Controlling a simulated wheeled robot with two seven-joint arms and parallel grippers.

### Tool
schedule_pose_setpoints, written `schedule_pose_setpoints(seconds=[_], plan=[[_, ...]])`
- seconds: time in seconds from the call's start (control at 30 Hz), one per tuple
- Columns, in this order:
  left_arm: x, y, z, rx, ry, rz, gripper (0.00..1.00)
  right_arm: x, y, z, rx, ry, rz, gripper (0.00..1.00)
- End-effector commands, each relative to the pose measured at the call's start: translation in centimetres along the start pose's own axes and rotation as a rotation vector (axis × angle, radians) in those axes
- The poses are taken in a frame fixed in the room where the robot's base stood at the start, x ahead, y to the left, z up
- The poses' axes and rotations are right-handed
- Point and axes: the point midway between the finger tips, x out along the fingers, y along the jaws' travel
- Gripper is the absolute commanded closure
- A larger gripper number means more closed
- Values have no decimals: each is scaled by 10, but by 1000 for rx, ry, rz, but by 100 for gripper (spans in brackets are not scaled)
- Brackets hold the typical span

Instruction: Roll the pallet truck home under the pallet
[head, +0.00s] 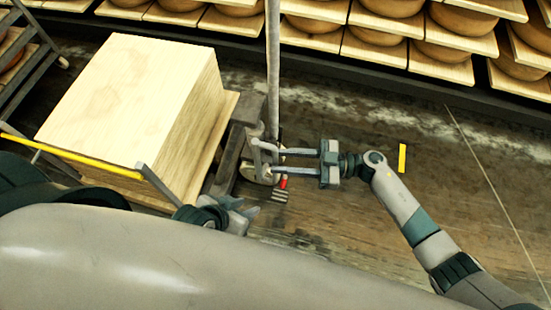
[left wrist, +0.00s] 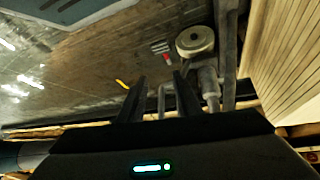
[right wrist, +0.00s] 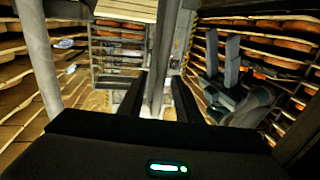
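The pallet truck (head: 241,140) stands low on the floor right beside the loaded pallet. Its long grey handle pole (head: 272,70) rises nearly upright; its wheel (left wrist: 195,40) and a red part (head: 283,184) show near its foot. The pallet (head: 226,120) carries a tall pale wooden block (head: 120,85); how far the forks reach under is hidden. My right gripper (head: 262,157) is around the lower pole, which also shows between its fingers in the right wrist view (right wrist: 160,50); the fingers look apart. My left gripper (head: 240,205) is open and empty, low beside the pallet.
Shelves of cheese wheels (head: 380,35) line the back. A yellow rail (head: 70,157) crosses at the left, near the block. A yellow floor mark (head: 402,158) lies on the right, where the floor (head: 450,170) is mostly clear.

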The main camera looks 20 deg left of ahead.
Motion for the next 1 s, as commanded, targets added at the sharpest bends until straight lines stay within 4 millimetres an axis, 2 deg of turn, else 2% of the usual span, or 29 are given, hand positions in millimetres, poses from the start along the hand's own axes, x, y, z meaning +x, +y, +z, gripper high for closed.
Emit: schedule_pose_setpoints(seconds=[0.6,0.8,1.0], plan=[[3,6,-3,0,30,16,69,-120,0,1,1,-3,2,69],[3,10,-2,-1,39,24,69,-141,0,1,1,-2,1,69],[2,10,-2,-2,44,25,69,-147,0,0,1,-1,1,69]])
